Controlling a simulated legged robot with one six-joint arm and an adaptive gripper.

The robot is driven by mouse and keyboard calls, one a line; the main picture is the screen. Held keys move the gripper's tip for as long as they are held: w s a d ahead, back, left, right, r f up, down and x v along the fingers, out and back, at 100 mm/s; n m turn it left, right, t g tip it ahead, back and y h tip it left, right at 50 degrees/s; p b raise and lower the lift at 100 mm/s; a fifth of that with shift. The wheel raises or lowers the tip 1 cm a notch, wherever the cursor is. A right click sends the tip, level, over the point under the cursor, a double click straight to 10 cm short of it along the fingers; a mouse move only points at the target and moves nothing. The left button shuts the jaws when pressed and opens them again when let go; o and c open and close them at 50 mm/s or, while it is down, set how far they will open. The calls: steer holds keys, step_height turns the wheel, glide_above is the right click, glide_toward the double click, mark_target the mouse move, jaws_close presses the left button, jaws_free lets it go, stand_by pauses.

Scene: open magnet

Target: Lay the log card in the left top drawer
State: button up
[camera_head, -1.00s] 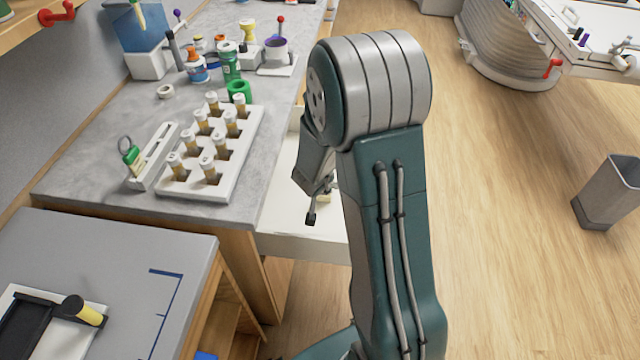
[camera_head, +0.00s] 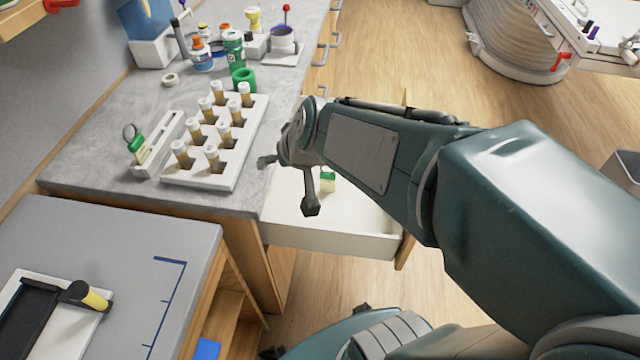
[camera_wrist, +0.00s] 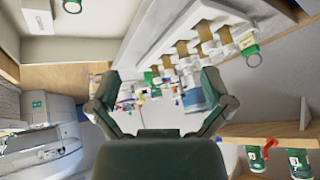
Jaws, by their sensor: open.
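A small cream card with a green end (camera_head: 327,182), which looks like the log card, lies inside the pulled-out white drawer (camera_head: 335,241) at the bench front. It also shows at the top edge of the wrist view (camera_wrist: 72,5), in the drawer (camera_wrist: 97,20). My gripper (camera_head: 286,183) is open, its two fingers spread, above the drawer's left side and the bench edge. In the wrist view the gap between the fingers (camera_wrist: 160,108) holds nothing, and the card is apart from them. My arm hides part of the drawer's right and far side.
A white vial rack (camera_head: 215,150) and a slotted holder (camera_head: 165,145) with a green tag (camera_head: 137,148) stand on the grey bench left of my gripper. A lower grey table (camera_head: 130,240) is at front left.

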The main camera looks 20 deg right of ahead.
steer(key=s+d+r+n+g+h, duration=0.1)
steer(key=s+r, duration=0.3)
steer(key=s, duration=0.9)
steer(key=shift+d+r+h, duration=0.15)
steer(key=shift+d+h, duration=0.25)
